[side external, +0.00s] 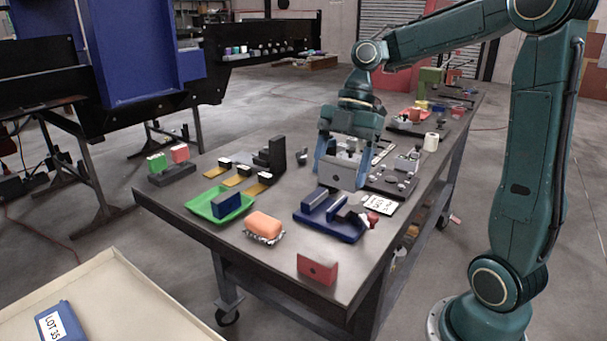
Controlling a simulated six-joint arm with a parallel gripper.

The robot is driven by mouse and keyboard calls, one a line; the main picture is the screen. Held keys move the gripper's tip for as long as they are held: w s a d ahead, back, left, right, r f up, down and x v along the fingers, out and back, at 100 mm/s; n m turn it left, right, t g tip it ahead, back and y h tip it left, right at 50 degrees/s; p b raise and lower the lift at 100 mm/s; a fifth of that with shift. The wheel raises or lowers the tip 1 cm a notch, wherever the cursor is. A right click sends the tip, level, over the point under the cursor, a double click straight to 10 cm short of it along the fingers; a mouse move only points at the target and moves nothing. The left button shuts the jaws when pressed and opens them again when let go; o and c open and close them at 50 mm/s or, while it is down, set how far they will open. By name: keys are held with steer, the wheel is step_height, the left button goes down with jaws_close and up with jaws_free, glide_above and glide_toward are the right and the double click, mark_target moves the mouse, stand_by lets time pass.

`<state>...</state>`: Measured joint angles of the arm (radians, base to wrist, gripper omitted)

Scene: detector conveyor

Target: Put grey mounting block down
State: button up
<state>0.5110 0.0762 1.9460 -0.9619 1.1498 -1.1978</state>
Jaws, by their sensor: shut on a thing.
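My gripper (345,160) points down over the middle of the table and is shut on the grey mounting block (342,177), with a finger on each side. The block is a plain light-grey box. It is behind the dark blue fixture (346,234) and to the left of a dark plate with round fittings (394,178). I cannot tell whether the block's underside touches the table or hangs just above it. The fingers cover part of its sides.
The blue fixture carries grey bars and a red-knobbed clamp. A black stepped block (272,155) stands left. A white label card (377,202) lies right.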

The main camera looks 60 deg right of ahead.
step_height(320, 180, down, 13)
steer(key=shift+f, duration=0.15)
stand_by(0.4)
steer(key=shift+f, duration=0.1)
steer(key=shift+f, duration=1.8)
steer(key=shift+f, duration=0.2)
steer(key=o, duration=1.2)
steer(key=shift+c, duration=0.2)
steer(key=shift+r, duration=0.1)
steer(key=v, duration=1.3)
steer(key=shift+r, duration=0.3)
